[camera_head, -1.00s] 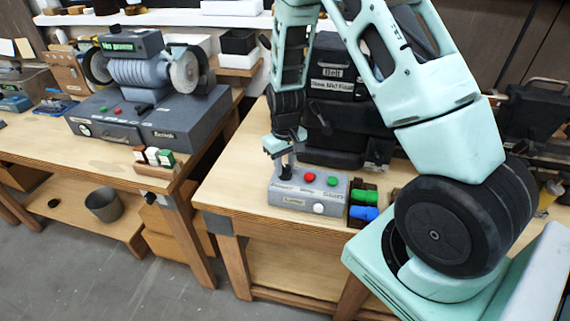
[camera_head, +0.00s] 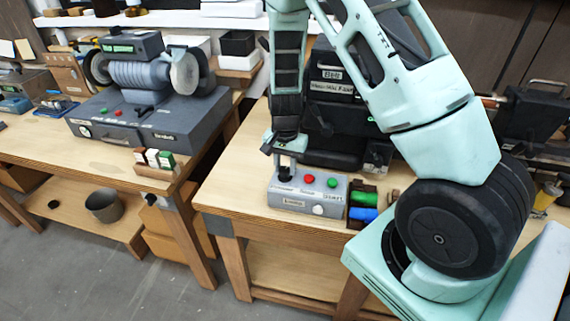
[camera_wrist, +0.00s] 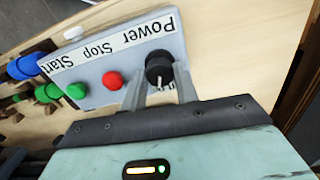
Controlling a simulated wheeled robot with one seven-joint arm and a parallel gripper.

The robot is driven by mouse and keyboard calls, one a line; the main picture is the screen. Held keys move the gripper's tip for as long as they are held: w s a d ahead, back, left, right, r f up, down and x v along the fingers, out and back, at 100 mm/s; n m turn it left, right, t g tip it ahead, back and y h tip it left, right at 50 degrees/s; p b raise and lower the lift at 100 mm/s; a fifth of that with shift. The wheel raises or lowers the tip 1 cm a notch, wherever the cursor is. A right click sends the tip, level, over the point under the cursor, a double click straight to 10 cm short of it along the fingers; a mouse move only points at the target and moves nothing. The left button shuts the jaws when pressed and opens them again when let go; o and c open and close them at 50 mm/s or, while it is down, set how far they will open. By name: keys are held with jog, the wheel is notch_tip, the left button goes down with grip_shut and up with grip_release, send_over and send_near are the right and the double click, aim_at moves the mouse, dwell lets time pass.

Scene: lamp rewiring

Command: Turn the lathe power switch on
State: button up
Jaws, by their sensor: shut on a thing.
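The grey lathe control box (camera_head: 332,200) sits near the front edge of the right workbench. Its top has a black power knob (camera_head: 285,174) at the left, then a red stop button (camera_head: 309,181) and a green start button (camera_head: 332,182). In the wrist view the black knob (camera_wrist: 158,68) sits by the "Power" label, its white pointer line facing the gripper body. My gripper (camera_head: 284,165) points down over the knob. In the wrist view its fingers (camera_wrist: 160,82) are shut on the knob's sides.
A grey bench grinder (camera_head: 150,100) occupies the left bench. Bare wood lies left of the box.

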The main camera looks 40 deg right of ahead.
aim_at(285, 169)
jog(key=m+p, duration=0.1)
jog(key=m, duration=0.4)
dwell(0.6)
jog(key=o, duration=1)
notch_tip(285, 169, up, 18)
jog(key=shift+f+b, duration=0.25)
jog(key=shift+b, duration=0.25)
